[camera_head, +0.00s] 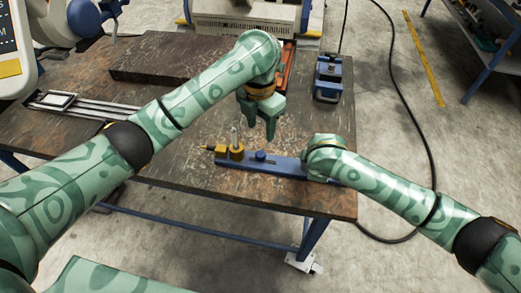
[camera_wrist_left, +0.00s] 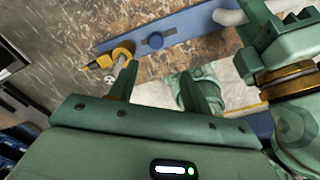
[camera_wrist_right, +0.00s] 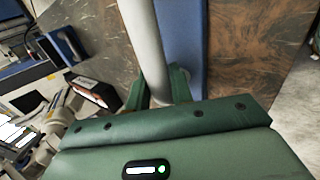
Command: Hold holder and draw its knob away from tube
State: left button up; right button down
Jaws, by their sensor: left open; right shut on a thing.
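The holder is a long blue bar (camera_head: 281,169) lying on the workbench, with a blue knob (camera_head: 260,156) on top and a yellow block (camera_head: 236,154) at its left end. A yellow knob (camera_head: 210,148) sticks out left from the block. A thin pale tube (camera_head: 234,136) stands upright at the block. My left gripper (camera_head: 260,127) is open and empty above the bar; in the left wrist view its fingers (camera_wrist_left: 158,66) point toward the bar near the blue knob. My right gripper (camera_wrist_right: 158,88) is shut on the holder's pale grey post (camera_wrist_right: 144,35); the wrist hides this in the head view.
The workbench (camera_head: 185,174) has a dark slab (camera_head: 165,58) at the back and a metal rail frame (camera_head: 85,107) at left. A blue device (camera_head: 328,78) stands at the back right. A black cable (camera_head: 415,120) crosses the floor. The bench surface left of the yellow knob is clear.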

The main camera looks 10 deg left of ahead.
aim_at(261, 154)
pick_arm(q)
jog(key=f, duration=1.1)
jog(key=shift+w+f, duration=0.2)
jog(key=shift+w, duration=0.05)
